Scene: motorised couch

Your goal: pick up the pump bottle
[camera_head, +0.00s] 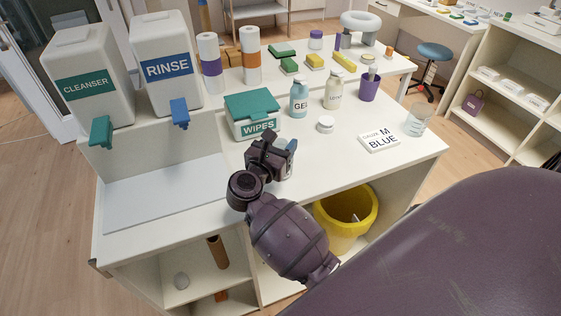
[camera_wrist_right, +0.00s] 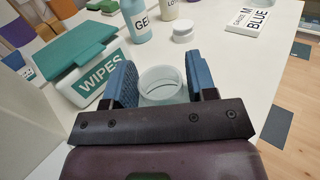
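My right gripper (camera_head: 284,146) is over the front part of the white counter, beside the wipes box. In the right wrist view its two blue fingers (camera_wrist_right: 162,82) stand apart on either side of a translucent, pale round container (camera_wrist_right: 162,84) with a ring-shaped rim. The container nearly fills the gap; I cannot tell whether both fingers press on it. Its lower part is hidden, and I cannot tell whether it is the pump bottle. A blue gel bottle (camera_head: 298,98) and a cream lotion bottle (camera_head: 333,90) stand farther back. My left gripper is out of view.
The green-lidded wipes box (camera_head: 251,117) is close to the gripper. A small white jar (camera_head: 325,124), a white M BLUE card (camera_head: 379,139) and a clear glass (camera_head: 417,119) stand to the right. Cleanser (camera_head: 92,82) and rinse (camera_head: 167,66) dispensers are left. The front right counter is clear.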

